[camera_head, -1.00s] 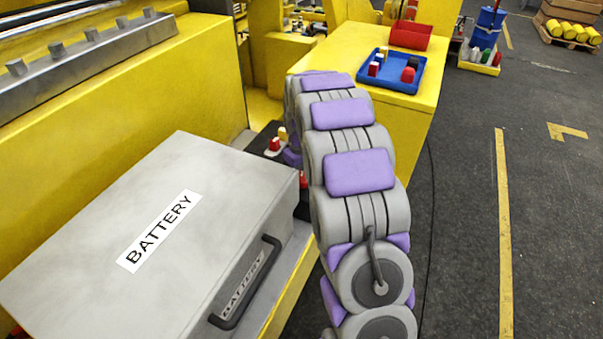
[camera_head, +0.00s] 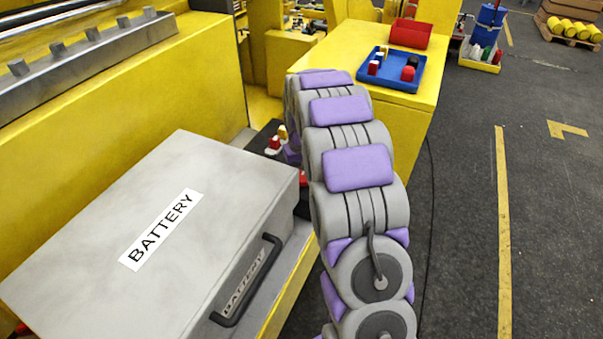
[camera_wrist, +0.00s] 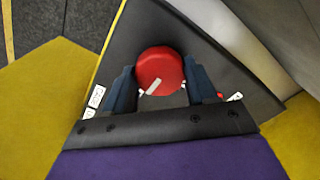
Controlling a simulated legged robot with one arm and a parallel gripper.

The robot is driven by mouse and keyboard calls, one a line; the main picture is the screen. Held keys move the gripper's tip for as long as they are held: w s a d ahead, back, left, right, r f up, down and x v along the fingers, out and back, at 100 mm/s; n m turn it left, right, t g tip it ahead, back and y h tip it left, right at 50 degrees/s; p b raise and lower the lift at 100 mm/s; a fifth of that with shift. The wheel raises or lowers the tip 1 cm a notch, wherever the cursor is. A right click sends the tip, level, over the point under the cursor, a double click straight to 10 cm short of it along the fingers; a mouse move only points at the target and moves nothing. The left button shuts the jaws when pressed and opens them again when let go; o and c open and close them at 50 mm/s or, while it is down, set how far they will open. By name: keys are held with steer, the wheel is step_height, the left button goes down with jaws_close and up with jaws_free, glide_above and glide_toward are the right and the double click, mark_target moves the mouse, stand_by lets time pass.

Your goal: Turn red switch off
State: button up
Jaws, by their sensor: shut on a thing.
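The red switch (camera_wrist: 160,70) is a round red knob with a white bar on its face, on a dark panel (camera_wrist: 157,27) in the wrist view. My gripper (camera_wrist: 162,88) has its two blue fingers on either side of the knob, shut on it. White labels lie on the panel beside the left finger. In the head view my arm covers most of the switch area. A bit of red (camera_head: 303,178) shows at the arm's left edge, and I cannot tell whether it is this switch.
A large grey battery box (camera_head: 110,240) with a handle stands left of my arm. Red and white parts (camera_head: 274,143) sit behind it. A blue tray (camera_head: 398,82) with small parts and a red bin (camera_head: 410,33) are on the yellow surface. Open floor lies to the right.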

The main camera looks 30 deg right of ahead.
mark_target(302, 175)
steer(key=shift+w+r, duration=0.1)
steer(key=o, duration=1.1)
steer(key=shift+c, duration=0.2)
step_height(302, 175, up, 17)
